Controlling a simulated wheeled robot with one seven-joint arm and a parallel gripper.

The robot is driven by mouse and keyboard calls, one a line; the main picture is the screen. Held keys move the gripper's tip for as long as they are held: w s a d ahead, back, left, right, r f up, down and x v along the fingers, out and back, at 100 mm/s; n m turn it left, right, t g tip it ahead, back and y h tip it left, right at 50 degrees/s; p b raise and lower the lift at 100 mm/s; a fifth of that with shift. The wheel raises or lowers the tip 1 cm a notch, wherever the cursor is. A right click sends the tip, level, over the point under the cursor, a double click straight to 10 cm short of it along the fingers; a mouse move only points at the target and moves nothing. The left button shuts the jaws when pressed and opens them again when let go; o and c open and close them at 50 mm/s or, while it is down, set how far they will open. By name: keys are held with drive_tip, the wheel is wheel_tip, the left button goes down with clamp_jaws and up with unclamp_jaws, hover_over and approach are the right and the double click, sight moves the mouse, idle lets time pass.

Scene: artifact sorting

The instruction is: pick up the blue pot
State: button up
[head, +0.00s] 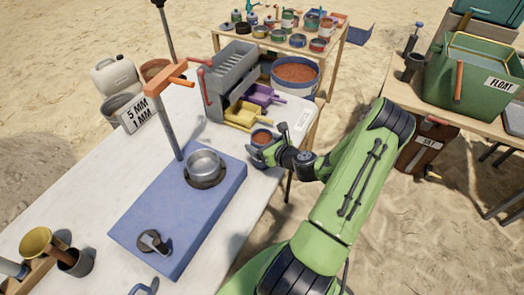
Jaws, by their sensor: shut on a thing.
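The blue pot (262,136) is small, round and upright, with reddish-brown contents showing at its open top. It is at the right edge of the white table (85,165), near the grey machine. My gripper (264,151) reaches it from the right and is shut on it. The fingers and wrist hide much of the pot's side. I cannot tell whether its base touches the table or is a little above it.
A blue slab (205,222) with a metal pan (205,164) lies left of my gripper. A grey slotted machine (234,75) with yellow (246,116) and purple (264,95) scoop trays stands behind. Sand lies beyond the table edge.

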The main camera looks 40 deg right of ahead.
drive_tip(key=c, duration=0.3)
wheel_tip(320, 180, up, 10)
drive_tip(key=p, duration=0.4)
